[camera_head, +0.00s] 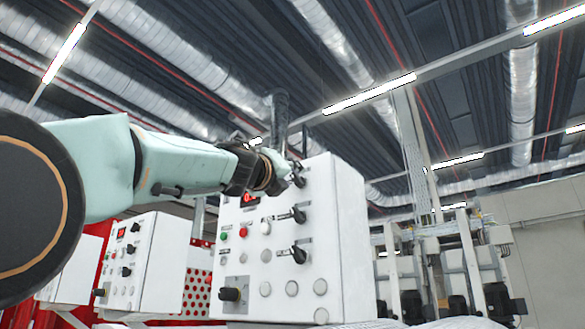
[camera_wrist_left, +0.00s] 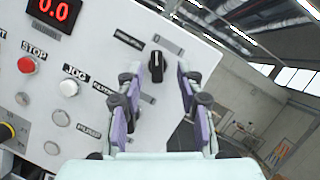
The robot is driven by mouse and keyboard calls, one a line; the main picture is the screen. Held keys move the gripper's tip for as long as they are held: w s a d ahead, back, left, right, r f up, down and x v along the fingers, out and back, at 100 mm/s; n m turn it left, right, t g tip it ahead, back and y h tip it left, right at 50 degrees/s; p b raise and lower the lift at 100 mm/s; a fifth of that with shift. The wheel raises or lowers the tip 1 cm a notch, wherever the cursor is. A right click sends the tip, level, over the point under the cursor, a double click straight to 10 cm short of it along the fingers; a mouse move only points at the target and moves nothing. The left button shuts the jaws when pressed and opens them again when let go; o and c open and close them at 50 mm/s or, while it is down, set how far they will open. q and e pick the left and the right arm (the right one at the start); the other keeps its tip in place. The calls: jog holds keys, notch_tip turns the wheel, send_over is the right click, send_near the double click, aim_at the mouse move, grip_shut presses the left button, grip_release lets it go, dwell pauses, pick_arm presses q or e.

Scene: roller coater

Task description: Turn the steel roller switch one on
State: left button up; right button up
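A white control box (camera_head: 290,235) stands ahead in the head view, with black rotary switches on its front. The top right switch (camera_head: 299,181) is beside my left gripper (camera_head: 280,168). In the left wrist view, my left gripper (camera_wrist_left: 158,80) is open, with its purple-padded fingers on either side of a black switch knob (camera_wrist_left: 156,66). A gap shows on both sides of the knob. The knob's label is too small to read, so I cannot tell whether it is steel roller switch one. My right gripper is not in view.
A red STOP button (camera_wrist_left: 26,65), a white JOG button (camera_wrist_left: 69,88) and a red digital display (camera_wrist_left: 50,12) are on the panel left of the fingers. A second control box (camera_head: 140,260) stands further left. Open room lies right of the panel.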

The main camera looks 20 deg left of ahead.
aim_at(295, 181)
pick_arm(q)
jog(key=w+p, duration=0.1)
jog(key=w, duration=0.2)
jog(key=shift+w+r, duration=0.1)
jog(key=shift+w+d, duration=0.15)
jog(key=shift+d, duration=0.05)
jog(key=shift+s+d+r, duration=0.1)
jog(key=shift+s+d, duration=0.1)
jog(key=shift+s, duration=0.15)
jog(key=shift+s+a+r, duration=0.1)
jog(key=shift+s, duration=0.15)
jog(key=shift+s+a, duration=0.1)
jog(key=shift+a, duration=0.05)
jog(key=shift+c, duration=0.5)
jog(key=shift+w+a, duration=0.15)
jog(key=shift+w, duration=0.2)
jog(key=c, duration=0.3)
jog(key=shift+w+f, duration=0.15)
jog(key=shift+f, duration=0.05)
jog(key=shift+c, duration=0.8)
jog(key=shift+d, duration=0.3)
grip_shut()
